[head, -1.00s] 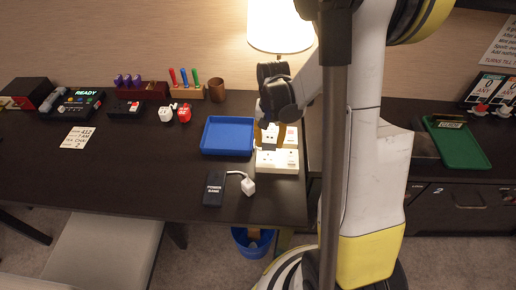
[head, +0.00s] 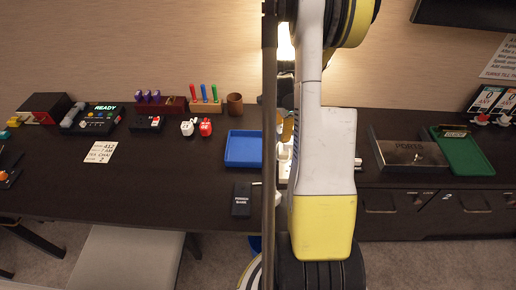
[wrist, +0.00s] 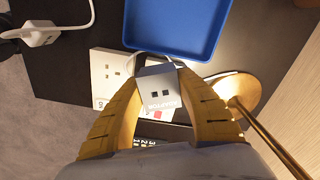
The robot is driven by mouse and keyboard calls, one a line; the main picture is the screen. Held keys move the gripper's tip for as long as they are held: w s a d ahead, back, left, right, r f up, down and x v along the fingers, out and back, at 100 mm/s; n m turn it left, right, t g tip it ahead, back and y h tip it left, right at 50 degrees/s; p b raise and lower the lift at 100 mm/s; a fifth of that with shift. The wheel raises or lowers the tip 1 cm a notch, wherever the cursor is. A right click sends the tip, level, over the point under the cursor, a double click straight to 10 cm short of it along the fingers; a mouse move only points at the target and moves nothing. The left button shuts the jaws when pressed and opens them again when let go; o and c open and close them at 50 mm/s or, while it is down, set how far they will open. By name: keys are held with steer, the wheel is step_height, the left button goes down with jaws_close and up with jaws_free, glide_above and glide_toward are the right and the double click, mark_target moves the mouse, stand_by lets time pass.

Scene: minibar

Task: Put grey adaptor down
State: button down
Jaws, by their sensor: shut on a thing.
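In the head view my arm hides the adaptor and most of the gripper. A sliver of the socket board (head: 283,166) shows there beside my arm.
A blue tray (wrist: 135,36) lies just beyond the socket board. A brass lamp base (wrist: 238,88) stands close on the right. A white plug (wrist: 40,34) with a cable is at the upper left. The black power bank (head: 241,200) lies near the table's front edge.

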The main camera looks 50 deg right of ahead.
steer(key=b, duration=0.2)
glide_above(263, 152)
step_height(263, 152, down, 4)
steer(key=shift+w+f, duration=0.1)
steer(key=shift+f, duration=0.05)
steer(key=shift+f+b, duration=0.75)
steer(key=shift+f, duration=1.15)
steer(key=shift+f, duration=0.25)
steer(key=c, duration=0.9)
jaws_free()
steer(key=shift+c, duration=0.2)
steer(key=shift+r, duration=0.1)
step_height(263, 152, up, 12)
steer(key=p, duration=0.4)
steer(key=shift+r, duration=0.25)
